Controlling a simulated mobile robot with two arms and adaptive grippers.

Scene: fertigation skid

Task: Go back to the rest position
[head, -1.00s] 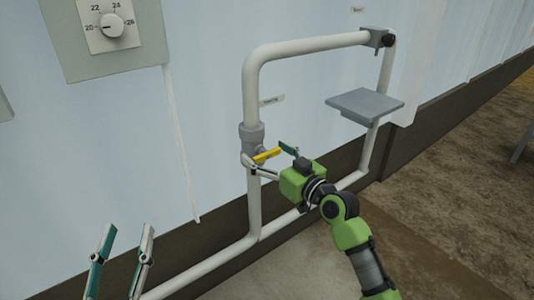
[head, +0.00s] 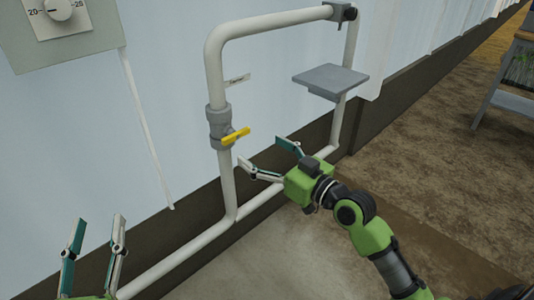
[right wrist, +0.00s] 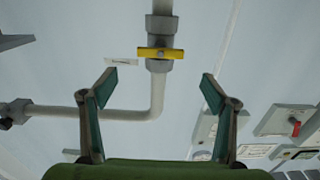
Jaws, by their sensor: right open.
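My right gripper (head: 258,151) is open and empty, in front of the pipe frame and just to the lower right of the valve's yellow handle (head: 235,137). The handle lies crosswise to the vertical pipe, on the grey valve body (head: 218,122). In the right wrist view the yellow handle (right wrist: 160,54) shows beyond and between the two spread fingers (right wrist: 160,78), with a visible gap and nothing held. My left gripper (head: 100,219) is at the lower left of the head view, fingers pointing up, apart and empty.
The white pipe loop (head: 213,75) stands along the wall and carries a grey shelf plate (head: 330,80). A dial box (head: 75,30) is at the upper left. A table (head: 510,95) stands at the far right. Bare floor is open in front of the pipes.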

